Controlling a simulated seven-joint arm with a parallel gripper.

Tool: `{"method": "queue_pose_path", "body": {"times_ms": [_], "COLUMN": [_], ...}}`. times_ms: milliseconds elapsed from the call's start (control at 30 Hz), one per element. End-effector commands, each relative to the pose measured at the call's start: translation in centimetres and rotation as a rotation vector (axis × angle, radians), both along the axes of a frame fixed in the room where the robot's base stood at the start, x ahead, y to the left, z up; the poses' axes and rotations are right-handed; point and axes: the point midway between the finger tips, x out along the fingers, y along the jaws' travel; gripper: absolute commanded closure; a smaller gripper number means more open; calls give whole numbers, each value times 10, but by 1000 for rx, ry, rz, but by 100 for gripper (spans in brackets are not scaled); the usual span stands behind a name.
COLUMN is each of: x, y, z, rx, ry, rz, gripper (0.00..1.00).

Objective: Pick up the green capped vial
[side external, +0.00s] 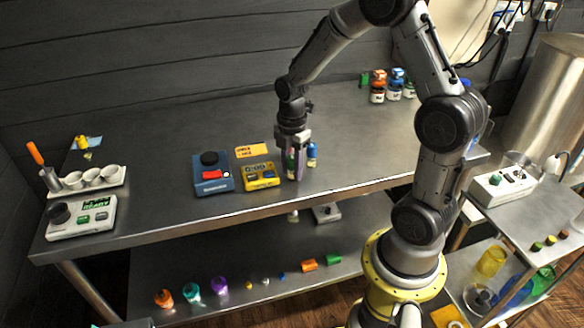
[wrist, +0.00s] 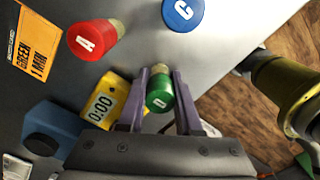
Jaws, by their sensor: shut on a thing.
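The green capped vial (wrist: 159,93) is between the two purple fingers of my gripper (wrist: 160,78) in the wrist view, its lettered cap facing the camera. My gripper is shut on it. In the side view my gripper (side external: 297,168) points down near the table's front edge, and its fingers partly hide the green capped vial (side external: 290,163). I cannot tell whether the vial touches the table. A red capped vial marked A (wrist: 90,39) and a blue capped vial marked C (wrist: 183,13) stand apart from it. The blue one also shows in the side view (side external: 311,155), just right of my gripper.
A yellow timer (side external: 260,177) is close on the left, with an orange card (side external: 251,151) behind it and a blue device (side external: 213,173) further left. A cup rack (side external: 90,180) is far left. Several jars (side external: 378,87) stand at the back right. The table's middle is clear.

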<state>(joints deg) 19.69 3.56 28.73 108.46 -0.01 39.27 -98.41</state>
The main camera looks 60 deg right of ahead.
Motion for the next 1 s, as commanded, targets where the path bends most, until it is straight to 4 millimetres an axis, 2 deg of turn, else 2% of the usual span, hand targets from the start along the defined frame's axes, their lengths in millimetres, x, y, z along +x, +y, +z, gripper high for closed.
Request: {"method": "queue_pose_path", "body": {"times_ms": [167,367,633,800,1000], "x": [1,-1,-48,-84,-115], "y": [0,0,17,30,41], "z": [8,36,93,109,122], "rx": [-1,-2,-3,-2,-2], "ry": [-3,-6,-9,-6,-5], "rz": [0,0,0,0,0], "gripper": [100,100,100,100,100]}}
